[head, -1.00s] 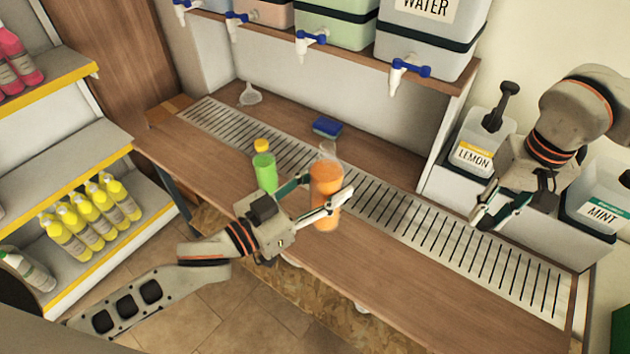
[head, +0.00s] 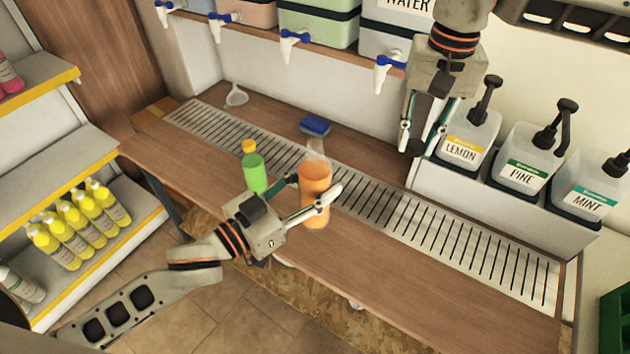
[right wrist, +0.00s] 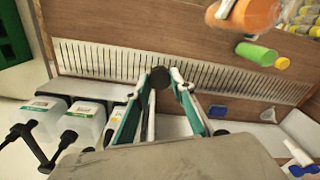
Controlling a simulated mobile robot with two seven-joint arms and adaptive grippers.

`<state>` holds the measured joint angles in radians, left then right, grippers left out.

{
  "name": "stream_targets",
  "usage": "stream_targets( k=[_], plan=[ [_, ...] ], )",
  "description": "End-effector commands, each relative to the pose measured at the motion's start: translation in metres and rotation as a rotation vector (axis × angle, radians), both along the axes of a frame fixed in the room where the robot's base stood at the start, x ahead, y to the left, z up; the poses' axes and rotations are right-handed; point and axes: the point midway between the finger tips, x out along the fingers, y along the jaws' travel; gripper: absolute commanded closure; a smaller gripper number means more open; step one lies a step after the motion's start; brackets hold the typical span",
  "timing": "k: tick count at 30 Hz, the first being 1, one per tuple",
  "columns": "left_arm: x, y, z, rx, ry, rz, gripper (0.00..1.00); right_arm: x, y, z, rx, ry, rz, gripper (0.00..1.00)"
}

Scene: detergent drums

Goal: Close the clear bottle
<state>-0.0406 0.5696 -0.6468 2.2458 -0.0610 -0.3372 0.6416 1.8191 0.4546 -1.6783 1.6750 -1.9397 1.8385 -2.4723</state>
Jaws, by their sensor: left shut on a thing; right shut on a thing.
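The clear bottle (head: 315,173) holds orange liquid and stands upright at the front of the counter, with a clear upper part and no cap visible on it. My left gripper (head: 311,192) is shut around its body. My right gripper (head: 417,140) is up and to the right of the bottle, fingers pointing down, shut on a small dark round piece that looks like a cap (right wrist: 160,77). The orange bottle also shows at the top of the right wrist view (right wrist: 258,14), apart from the right gripper.
A green bottle with a yellow cap (head: 253,168) stands just left of the clear bottle. A blue sponge (head: 315,124) and a funnel (head: 236,96) lie behind. Pump containers (head: 529,163) stand at right. Dispensers with taps hang above. The counter's right part (head: 440,285) is clear.

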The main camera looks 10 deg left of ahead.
Motion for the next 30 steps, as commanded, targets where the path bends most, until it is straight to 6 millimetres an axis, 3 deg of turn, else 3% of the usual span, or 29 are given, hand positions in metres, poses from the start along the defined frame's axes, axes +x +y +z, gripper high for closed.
stream_targets(
  k=[1,9,15,21,30],
  plan=[
    [0.000,0.000,0.002,-0.003,-0.003,-0.001,1.00,0.000,0.018,0.011,-0.001,-0.002,0.002,0.83],
    [0.000,0.000,0.002,-0.003,-0.004,-0.001,1.00,-0.015,0.099,0.060,-0.011,0.007,-0.011,0.83],
    [0.000,0.000,0.002,-0.003,-0.004,-0.001,1.00,-0.035,0.147,0.086,-0.017,0.012,-0.018,0.83],
    [0.000,0.000,0.002,-0.003,-0.004,-0.001,1.00,-0.049,0.171,0.098,-0.019,0.016,-0.020,0.83],
    [0.000,0.000,0.002,-0.003,-0.004,-0.001,1.00,-0.052,0.175,0.100,-0.019,0.016,-0.022,0.83]
  ],
)
